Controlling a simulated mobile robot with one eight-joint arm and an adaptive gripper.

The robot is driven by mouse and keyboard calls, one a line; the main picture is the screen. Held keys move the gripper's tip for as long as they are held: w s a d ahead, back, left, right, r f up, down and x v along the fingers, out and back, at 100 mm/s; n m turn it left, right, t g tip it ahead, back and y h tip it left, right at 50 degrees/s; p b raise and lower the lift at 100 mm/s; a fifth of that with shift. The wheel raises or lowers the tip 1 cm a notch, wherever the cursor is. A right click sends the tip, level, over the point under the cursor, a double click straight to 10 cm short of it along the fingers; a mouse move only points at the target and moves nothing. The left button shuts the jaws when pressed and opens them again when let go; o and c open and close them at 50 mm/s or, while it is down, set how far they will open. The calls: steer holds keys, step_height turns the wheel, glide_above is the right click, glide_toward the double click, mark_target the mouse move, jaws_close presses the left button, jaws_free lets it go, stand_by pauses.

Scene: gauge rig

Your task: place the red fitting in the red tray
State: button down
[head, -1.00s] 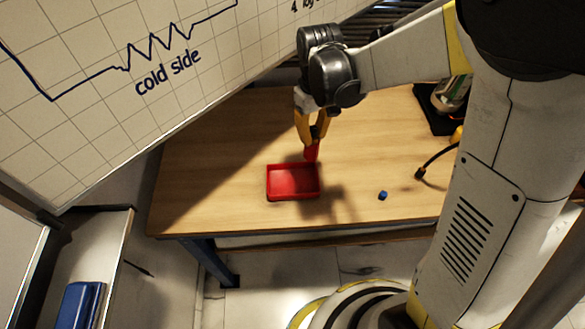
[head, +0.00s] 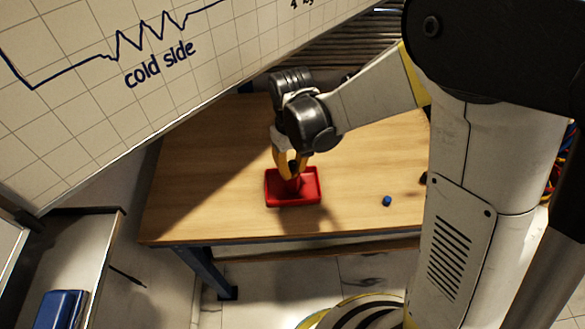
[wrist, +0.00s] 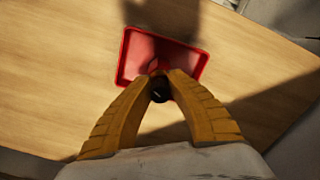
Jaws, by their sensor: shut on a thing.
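The red tray (head: 311,199) sits on the wooden table, and its rim also shows in the wrist view (wrist: 122,66). My gripper (head: 291,172) is over the tray with its yellow fingers pointing down. In the wrist view my gripper (wrist: 160,82) is shut on the red fitting (wrist: 157,66), which shows just beyond the fingertips with a dark round end between them. In the head view the fitting is mostly hidden by the fingers and blends with the red tray. I cannot tell whether it touches the tray floor.
A small blue piece (head: 387,201) lies on the table to the right of the tray. The whiteboard (head: 90,60) hangs over the table's left side. The wooden table (head: 200,190) is clear left of the tray.

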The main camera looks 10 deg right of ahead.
steer(key=c, duration=1.4)
jaws_free()
steer(key=shift+f, duration=0.15)
step_height(320, 180, up, 12)
steer(key=p, duration=0.4)
steer(key=shift+w+r+p, duration=0.1)
steer(key=shift+r+p, duration=0.15)
steer(key=shift+p, duration=0.05)
steer(key=s+d+r+m+t, duration=0.2)
steer(key=s+d+r, duration=0.1)
steer(key=d, duration=0.1)
steer(key=s+d+r+m+t, duration=0.1)
steer(key=s+d+r+t, duration=0.2)
steer(key=s+d, duration=0.1)
steer(key=s+d+r+m+t, duration=0.2)
steer(key=s+d+r, duration=0.1)
steer(key=d, duration=0.3)
steer(key=shift+s+m, duration=0.3)
steer(key=shift+s, duration=0.3)
steer(key=shift+f, duration=0.1)
steer(key=shift+f+b, duration=0.4)
steer(key=shift+b, duration=0.1)
